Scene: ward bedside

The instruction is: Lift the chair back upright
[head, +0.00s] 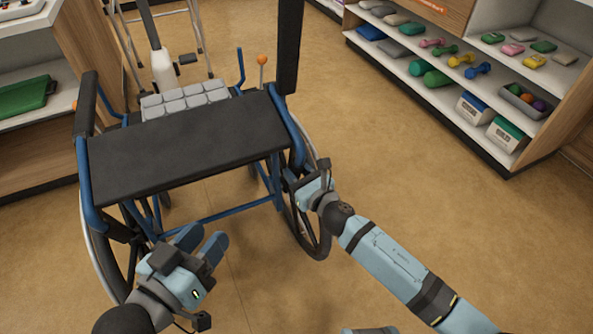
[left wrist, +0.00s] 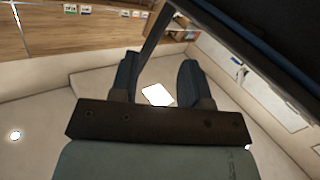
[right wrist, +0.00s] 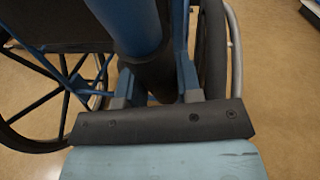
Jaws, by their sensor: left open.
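The wheelchair (head: 175,143) has a blue frame and a broad black back panel, which lies slanted across it in the head view. My left gripper (head: 202,243) is open and empty, below and apart from the panel's near edge. In the left wrist view its fingers (left wrist: 158,82) stand apart with nothing between them. My right gripper (head: 312,182) is at the right side of the frame, near the wheel. In the right wrist view a thick blue tube (right wrist: 130,25) with a dark part comes down at its fingers (right wrist: 155,85). Whether they clamp it is unclear.
A grey padded cushion (head: 185,100) shows behind the panel. A walker-like metal frame (head: 200,35) stands beyond. A shelf with dumbbells and boxes (head: 440,120) is at the right, a cabinet with a green item (head: 25,95) at the left. The floor at right is clear.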

